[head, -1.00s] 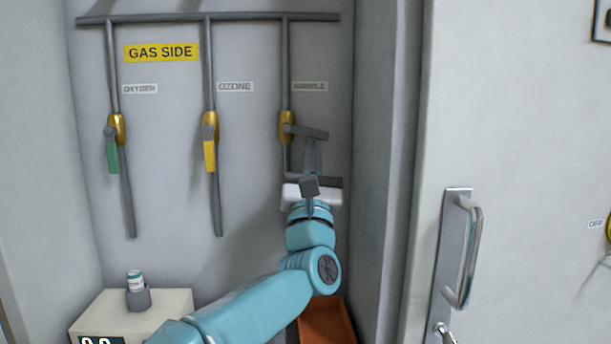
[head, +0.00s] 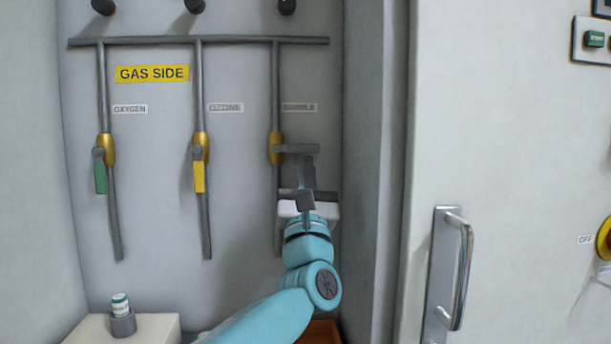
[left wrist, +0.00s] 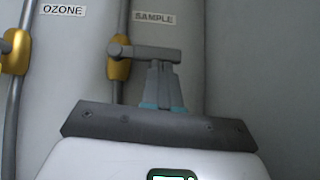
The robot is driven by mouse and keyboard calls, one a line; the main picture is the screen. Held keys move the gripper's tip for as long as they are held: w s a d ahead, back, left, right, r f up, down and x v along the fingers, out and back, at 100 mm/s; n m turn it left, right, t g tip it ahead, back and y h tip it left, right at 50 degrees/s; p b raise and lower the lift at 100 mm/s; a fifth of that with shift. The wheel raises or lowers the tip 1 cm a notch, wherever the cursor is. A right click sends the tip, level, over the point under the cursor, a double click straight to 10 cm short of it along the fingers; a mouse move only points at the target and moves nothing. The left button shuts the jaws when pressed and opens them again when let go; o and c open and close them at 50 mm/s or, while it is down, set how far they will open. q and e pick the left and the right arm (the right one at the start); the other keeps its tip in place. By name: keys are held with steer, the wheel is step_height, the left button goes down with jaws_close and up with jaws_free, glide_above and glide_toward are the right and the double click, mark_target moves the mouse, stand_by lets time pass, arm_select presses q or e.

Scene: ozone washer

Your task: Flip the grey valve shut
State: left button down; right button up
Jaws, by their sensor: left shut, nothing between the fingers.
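The grey valve has a brass-coloured body (head: 275,148) on the rightmost pipe, under a label reading SAMPLE. Its grey handle (head: 300,149) sticks out to the right, about level, across the upright pipe. The handle also shows in the left wrist view (left wrist: 150,54). My left gripper (head: 308,167) is shut and empty, just below the handle. In the left wrist view its fingertips (left wrist: 161,68) meet the handle's underside in the picture; I cannot tell whether they touch. My right gripper is not in view.
A cabinet side wall (head: 374,190) stands close on the right. A white box (head: 160,328) with a small container (head: 122,318) is at lower left.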

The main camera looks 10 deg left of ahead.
arm_select(q)
steer(key=w+f+b+v, duration=0.2)
steer(key=b+v, duration=0.7)
steer(key=v, duration=0.4)
steer(key=shift+b, duration=0.35)
steer(key=shift+s+r, duration=0.1)
